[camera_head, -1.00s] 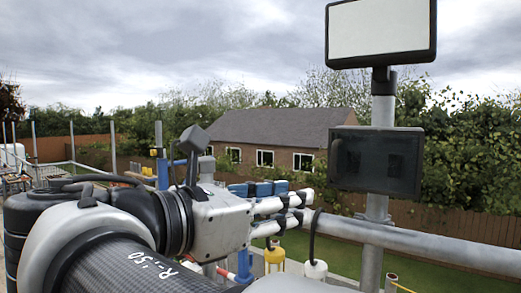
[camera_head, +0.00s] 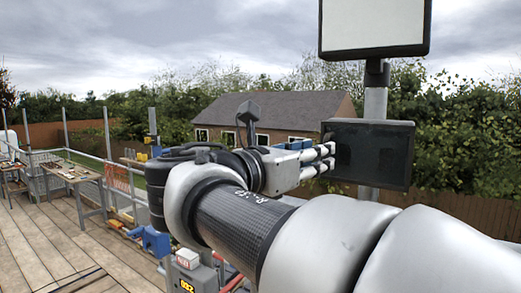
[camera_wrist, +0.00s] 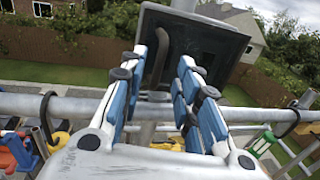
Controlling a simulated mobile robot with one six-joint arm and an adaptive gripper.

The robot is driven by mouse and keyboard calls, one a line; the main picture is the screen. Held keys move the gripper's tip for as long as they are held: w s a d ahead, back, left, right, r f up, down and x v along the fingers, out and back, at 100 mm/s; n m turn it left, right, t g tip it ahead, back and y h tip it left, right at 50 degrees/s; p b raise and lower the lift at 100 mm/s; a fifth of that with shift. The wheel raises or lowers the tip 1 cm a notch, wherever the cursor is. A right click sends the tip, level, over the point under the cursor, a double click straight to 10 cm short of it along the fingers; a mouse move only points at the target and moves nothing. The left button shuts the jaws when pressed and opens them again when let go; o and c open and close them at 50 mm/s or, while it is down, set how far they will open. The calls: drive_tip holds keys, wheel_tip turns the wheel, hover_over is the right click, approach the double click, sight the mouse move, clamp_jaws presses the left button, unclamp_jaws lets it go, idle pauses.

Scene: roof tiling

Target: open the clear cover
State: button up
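A dark, glossy box with a see-through-looking front (camera_head: 372,155) is fixed to a grey pole below a white panel. I take this front as the clear cover; it looks shut. It fills the top middle of the wrist view (camera_wrist: 215,48), tilted. My gripper (camera_head: 328,158) is at the box's left edge in the head view. In the wrist view my gripper (camera_wrist: 163,58) has its two blue-padded fingers apart, with a thin dark curved bar (camera_wrist: 157,58) showing between the fingertips. Whether they touch the bar or the box is unclear.
A white panel (camera_head: 375,25) stands above the box. A grey rail (camera_wrist: 60,106) crosses behind the fingers, with dark hooks (camera_wrist: 290,122) and coloured tools hanging from it. A plank deck (camera_head: 75,245) and a workbench (camera_head: 72,172) lie at left.

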drive_tip(key=x, duration=0.2)
drive_tip(key=shift+w+d, duration=0.2)
drive_tip(key=shift+c, duration=0.4)
clamp_jaws()
